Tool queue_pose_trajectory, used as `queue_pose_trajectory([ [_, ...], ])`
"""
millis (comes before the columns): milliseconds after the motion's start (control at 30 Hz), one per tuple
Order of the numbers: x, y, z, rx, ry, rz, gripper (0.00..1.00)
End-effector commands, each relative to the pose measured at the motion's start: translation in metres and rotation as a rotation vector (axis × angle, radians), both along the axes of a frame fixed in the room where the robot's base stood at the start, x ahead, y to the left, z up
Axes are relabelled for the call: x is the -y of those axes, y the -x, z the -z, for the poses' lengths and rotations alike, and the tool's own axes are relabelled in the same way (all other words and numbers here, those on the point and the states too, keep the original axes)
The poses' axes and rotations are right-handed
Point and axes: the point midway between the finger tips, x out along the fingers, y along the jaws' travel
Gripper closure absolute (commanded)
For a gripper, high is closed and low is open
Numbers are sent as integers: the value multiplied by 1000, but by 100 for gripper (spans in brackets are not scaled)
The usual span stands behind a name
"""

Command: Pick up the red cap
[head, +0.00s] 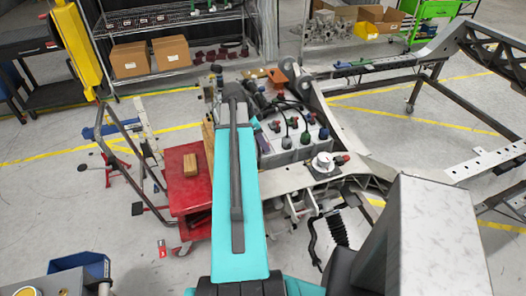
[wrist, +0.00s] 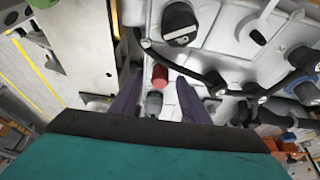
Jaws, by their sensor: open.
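The red cap (wrist: 160,77) is a small red cylinder on the pale metal casting, between the fingertips in the wrist view. My gripper (wrist: 157,86) is open, with one dark purplish finger on each side of the cap. No contact shows, and I cannot tell the height gap. A grey cylinder (wrist: 154,103) sits just nearer the palm than the cap. In the head view my teal arm covers the gripper. Small red pieces show there on the casting (head: 276,123) and beside a white round part (head: 323,161); I cannot tell which piece matches.
A black-topped cylinder (wrist: 180,25) and dark hoses (wrist: 205,80) stand close around the fingers. In the head view, a red cart (head: 188,159) with a wooden block stands left of my arm. The chassis frame (head: 375,80) extends right.

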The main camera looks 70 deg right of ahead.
Motion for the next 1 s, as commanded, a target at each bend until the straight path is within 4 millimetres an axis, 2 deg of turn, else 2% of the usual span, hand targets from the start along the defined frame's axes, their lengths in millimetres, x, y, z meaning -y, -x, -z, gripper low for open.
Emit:
queue_pose_trajectory([
  [300, 4, 6, 16, 0, 0, 1, 58],
  [900, 5, 6, 18, 0, 0, 0, 58],
  [1000, 5, 6, 18, 0, 0, 0, 75],
])
